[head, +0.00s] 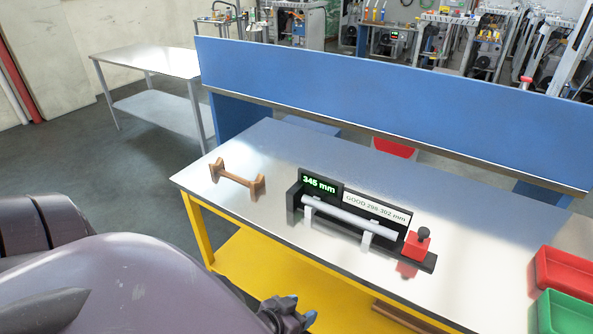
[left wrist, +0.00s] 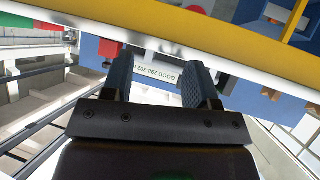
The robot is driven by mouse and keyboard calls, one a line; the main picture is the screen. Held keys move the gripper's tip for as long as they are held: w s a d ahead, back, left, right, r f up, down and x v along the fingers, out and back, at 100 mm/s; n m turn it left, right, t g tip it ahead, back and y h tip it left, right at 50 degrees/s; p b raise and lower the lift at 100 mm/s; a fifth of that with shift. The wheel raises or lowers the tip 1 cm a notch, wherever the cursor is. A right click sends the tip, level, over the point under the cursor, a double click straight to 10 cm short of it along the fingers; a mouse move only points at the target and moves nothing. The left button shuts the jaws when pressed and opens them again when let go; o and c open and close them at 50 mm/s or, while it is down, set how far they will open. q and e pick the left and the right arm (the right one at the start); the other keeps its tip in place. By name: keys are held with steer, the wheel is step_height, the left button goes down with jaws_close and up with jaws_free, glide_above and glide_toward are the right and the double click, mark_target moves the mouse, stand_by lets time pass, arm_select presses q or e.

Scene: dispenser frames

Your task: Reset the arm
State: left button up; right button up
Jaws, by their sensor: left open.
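My left arm comes in from the lower left in the head view. Its gripper (head: 300,312) is low in front of the workbench, beside the yellow frame and apart from everything on the bench top. In the left wrist view the gripper (left wrist: 158,72) has its two fingers spread with nothing between them. A black gauge (head: 432,262) on the bench reads "345 mm" and has a label "GOOD 298-302 mm". A grey rod (head: 350,219) lies on its supports. My right gripper is not in view.
The steel bench top (head: 280,150) has a small wooden cradle (head: 237,179) at its left and red (head: 565,270) and green (head: 560,312) bins at its right. A blue panel (head: 390,95) stands behind. A yellow beam (left wrist: 200,32) crosses the left wrist view.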

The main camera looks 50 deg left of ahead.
arm_select(q)
steer(key=shift+s+d+f+m+y, duration=0.15)
steer(key=shift+s+d+m, duration=0.1)
steer(key=shift+s+m, duration=0.3)
steer(key=shift+s+d+r+m+y, duration=0.15)
steer(key=shift+s+d+m, duration=0.1)
steer(key=shift+s+m, duration=0.25)
